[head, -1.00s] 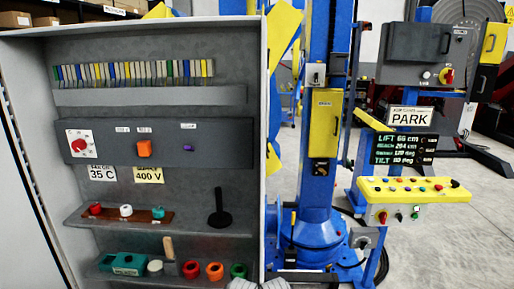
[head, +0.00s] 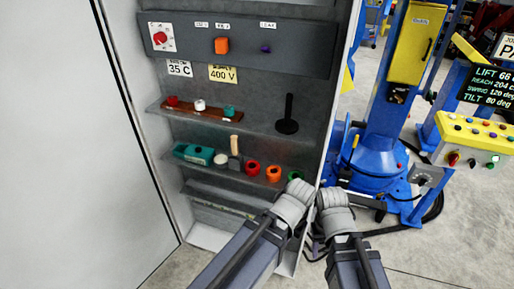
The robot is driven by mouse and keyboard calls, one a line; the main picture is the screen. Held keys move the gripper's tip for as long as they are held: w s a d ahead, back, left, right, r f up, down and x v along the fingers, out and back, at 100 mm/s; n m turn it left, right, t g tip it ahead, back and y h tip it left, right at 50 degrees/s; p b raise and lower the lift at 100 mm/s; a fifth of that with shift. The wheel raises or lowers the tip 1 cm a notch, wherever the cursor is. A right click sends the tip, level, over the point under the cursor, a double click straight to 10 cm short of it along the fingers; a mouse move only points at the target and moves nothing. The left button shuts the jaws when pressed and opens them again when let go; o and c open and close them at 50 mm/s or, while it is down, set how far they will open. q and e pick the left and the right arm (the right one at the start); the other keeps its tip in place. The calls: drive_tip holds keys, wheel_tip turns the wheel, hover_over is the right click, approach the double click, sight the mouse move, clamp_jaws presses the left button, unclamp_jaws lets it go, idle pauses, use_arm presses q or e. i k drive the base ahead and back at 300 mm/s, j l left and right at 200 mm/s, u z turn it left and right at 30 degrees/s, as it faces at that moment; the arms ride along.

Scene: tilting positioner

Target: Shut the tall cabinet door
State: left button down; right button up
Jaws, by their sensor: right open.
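The tall cabinet's door (head: 70,140) is the large pale grey panel filling the left of the head view. It stands open, swung out at the left side of the cabinet; its outer edge is out of the picture. The tall cabinet (head: 345,80) is open at the front and its shelves show. My right gripper (head: 313,200) is open at bottom centre, its two grey fingers apart with nothing held between them. It overlaps the lower part of the cabinet's right wall in the picture; whether it touches is unclear. It is well right of the door. My left gripper is not in view.
Cabinet shelves hold a teal box (head: 194,154), coloured rings (head: 273,174), a brown strip with knobs (head: 203,112) and a black upright handle (head: 287,115). Right of the cabinet stand the blue positioner (head: 377,155) and a yellow button panel (head: 478,138). Grey floor is free at lower right.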

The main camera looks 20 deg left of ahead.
sight(84, 205)
drive_tip(key=u, duration=0.4)
drive_tip(key=j+u, duration=1)
drive_tip(key=i+j+u, duration=0.1)
drive_tip(key=j, duration=0.3)
drive_tip(key=i+j, duration=0.1)
drive_tip(key=j, duration=0.25)
drive_tip(key=i+j+u, duration=0.15)
drive_tip(key=j, duration=0.65)
drive_tip(key=i+j+u, duration=0.15)
drive_tip(key=j, duration=0.2)
